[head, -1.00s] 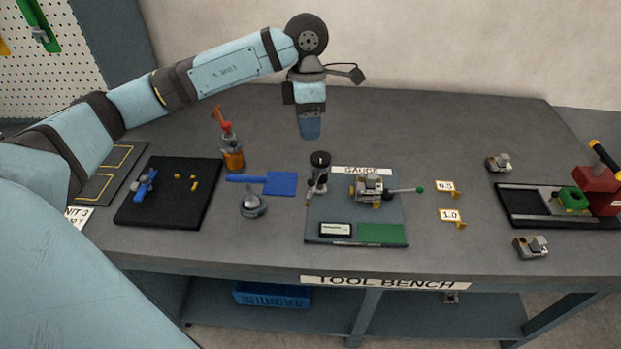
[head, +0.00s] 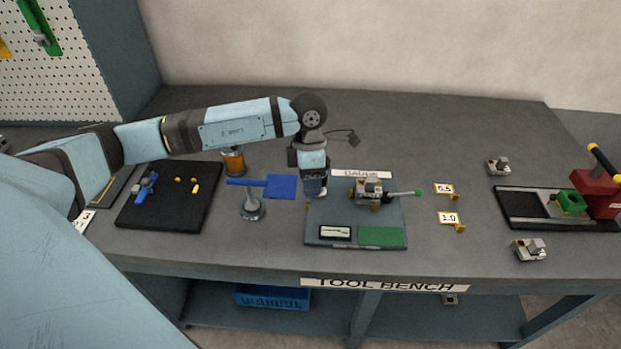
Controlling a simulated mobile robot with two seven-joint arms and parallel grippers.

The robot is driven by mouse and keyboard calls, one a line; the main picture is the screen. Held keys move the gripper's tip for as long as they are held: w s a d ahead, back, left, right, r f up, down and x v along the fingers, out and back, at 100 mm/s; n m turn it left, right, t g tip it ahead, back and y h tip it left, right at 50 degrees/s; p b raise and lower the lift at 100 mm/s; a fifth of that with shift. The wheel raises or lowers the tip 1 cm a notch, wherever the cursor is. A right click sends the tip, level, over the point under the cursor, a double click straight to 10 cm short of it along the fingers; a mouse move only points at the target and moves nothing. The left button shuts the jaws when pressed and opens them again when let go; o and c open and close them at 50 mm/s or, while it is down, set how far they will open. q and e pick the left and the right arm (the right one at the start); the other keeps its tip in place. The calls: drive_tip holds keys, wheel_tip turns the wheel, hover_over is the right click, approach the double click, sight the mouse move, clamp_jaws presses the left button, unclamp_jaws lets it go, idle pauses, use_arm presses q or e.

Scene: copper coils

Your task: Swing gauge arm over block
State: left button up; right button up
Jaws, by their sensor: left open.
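The gauge base (head: 325,222) is a grey-blue plate on the bench with a "GAUGE" label at its back edge. My left gripper (head: 316,197) is open and points down over the plate's left part, at the gauge post. The gripper hides the post and most of the gauge arm, so I cannot tell whether it touches them. A small display (head: 336,232) and a green pad (head: 382,237) lie at the plate's front. My right gripper is not in view.
A black mat (head: 170,215) lies farther left. Yellow tags "0.5" (head: 444,189) and "1.0" (head: 449,219) stand right.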

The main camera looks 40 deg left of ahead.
use_arm(q)
drive_tip(key=shift+c, duration=0.4)
clamp_jaws()
drive_tip(key=shift+d, duration=0.15)
drive_tip(key=w+d+n+t+b, duration=0.1)
drive_tip(key=w+n, duration=0.3)
drive_tip(key=n, duration=0.5)
drive_tip(key=w+d+n+t+b, duration=0.1)
drive_tip(key=w+d+n+t, duration=0.1)
drive_tip(key=w+n, duration=0.3)
drive_tip(key=shift+w+d+n, duration=0.25)
drive_tip(key=shift+d+n, duration=0.65)
drive_tip(key=shift+n, duration=1.1)
drive_tip(key=shift+r, duration=0.1)
drive_tip(key=shift+o, duration=0.4)
unclamp_jaws()
